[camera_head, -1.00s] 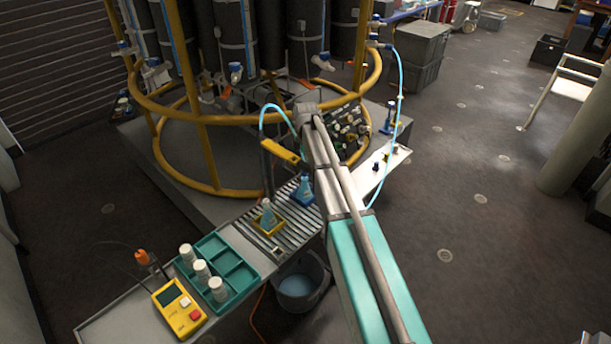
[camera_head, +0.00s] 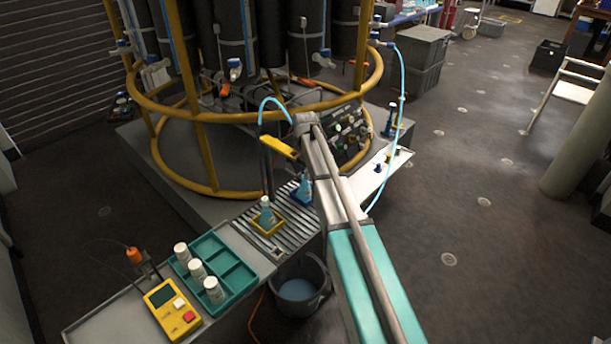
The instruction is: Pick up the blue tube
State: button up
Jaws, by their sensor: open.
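A light blue tube (camera_head: 401,82) hangs from a blue-and-white valve at the upper right of the yellow ring frame. It runs down past the frame and passes behind my arm at about the level of the bench. A second light blue curve of tube (camera_head: 272,101) arches over the yellow-topped post (camera_head: 279,146), left of my arm's far joint. I cannot tell whether the two pieces are one tube. My arm reaches from the bottom right toward the ring frame. My gripper does not show; the arm hides it or it is out of sight.
Two bottles stand on the slatted bench (camera_head: 296,235), one in a yellow holder (camera_head: 265,226). A teal tray (camera_head: 235,300) holds three white jars beside a yellow meter (camera_head: 172,309). A grey bucket (camera_head: 300,291) stands under the bench. Open floor (camera_head: 480,230) lies to the right.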

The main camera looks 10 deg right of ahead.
jog(key=shift+c, duration=0.2)
dwell(0.3)
jog(key=c, duration=1)
jog(key=shift+r, duration=0.2)
jog(key=shift+c, duration=0.2)
notch_tip(320, 180, up, 18)
jog(key=p, duration=1.8)
jog(key=shift+f, duration=0.2)
jog(key=shift+r, duration=0.2)
